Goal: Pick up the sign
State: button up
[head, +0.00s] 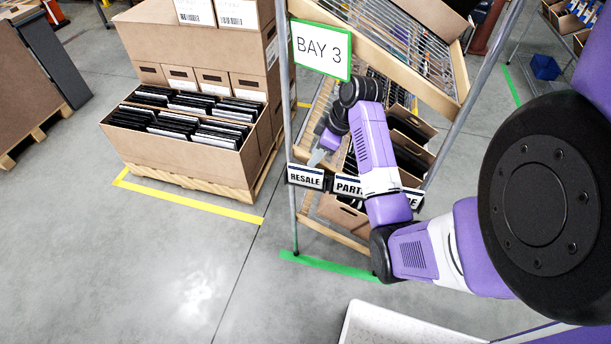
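Several signs show on the rack. A white, green-edged sign reading "BAY 3" (321,50) hangs at its upper left. Lower down, a dark-framed sign reading "RESALE" (305,177) sits at the left post, beside a sign that begins "PART" (347,187). A third small sign (412,198) is mostly hidden behind my purple arm, with only its end showing. My gripper (317,158) is just above the "RESALE" sign, pointing down and left. Its fingers are small and pale here; I cannot tell whether they are open or touching a sign.
The metal rack (292,120) holds tilted shelves and cartons (410,125) close around my arm. To the left, an open carton of dark flat items (180,152) stands on a pallet (205,187). The grey floor (150,270) at front left is clear.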

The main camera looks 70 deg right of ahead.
aim_at(306, 167)
jog(key=shift+p+x, duration=0.5)
jog(key=shift+x, duration=3.25)
jog(key=shift+w+f, duration=0.15)
jog(key=shift+f, duration=0.05)
grip_shut()
